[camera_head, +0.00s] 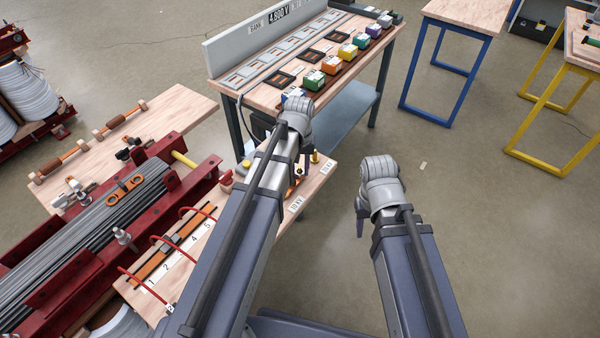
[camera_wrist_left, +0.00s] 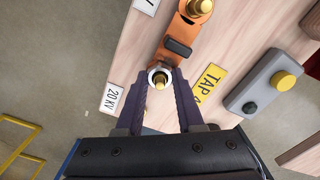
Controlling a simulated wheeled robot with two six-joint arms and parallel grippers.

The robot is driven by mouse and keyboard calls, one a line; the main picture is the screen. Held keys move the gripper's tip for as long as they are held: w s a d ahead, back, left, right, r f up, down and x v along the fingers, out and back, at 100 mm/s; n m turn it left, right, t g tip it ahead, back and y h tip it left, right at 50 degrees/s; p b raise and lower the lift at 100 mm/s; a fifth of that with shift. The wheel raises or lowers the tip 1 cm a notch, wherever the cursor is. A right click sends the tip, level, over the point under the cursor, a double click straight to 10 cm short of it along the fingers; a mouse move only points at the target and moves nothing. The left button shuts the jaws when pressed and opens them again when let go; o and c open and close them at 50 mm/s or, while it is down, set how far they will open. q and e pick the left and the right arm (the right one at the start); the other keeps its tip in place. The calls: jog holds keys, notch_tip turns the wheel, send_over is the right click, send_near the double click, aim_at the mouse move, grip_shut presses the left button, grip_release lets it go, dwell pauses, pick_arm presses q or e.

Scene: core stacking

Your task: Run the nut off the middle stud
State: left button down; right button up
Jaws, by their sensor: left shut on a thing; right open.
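In the left wrist view my left gripper (camera_wrist_left: 160,84) is shut on a silver nut (camera_wrist_left: 152,71), a fingertip on either side. A brass stud (camera_wrist_left: 160,79) shows in the nut's middle, at the end of an orange link (camera_wrist_left: 176,54). Another brass stud (camera_wrist_left: 199,7) stands at the link's other end. From this view I cannot tell which stud is the middle one.
A "20 KV" card (camera_wrist_left: 112,99), a yellow "TAP" card (camera_wrist_left: 209,83) and a grey button box (camera_wrist_left: 264,84) surround the studs. A red-framed core (camera_head: 130,200) lies at left.

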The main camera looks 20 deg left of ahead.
pick_arm(q)
jog(key=n, duration=0.4)
jog(key=n, duration=0.4)
jog(key=shift+n, duration=0.4)
jog(key=n, duration=0.3)
jog(key=shift+n, duration=0.8)
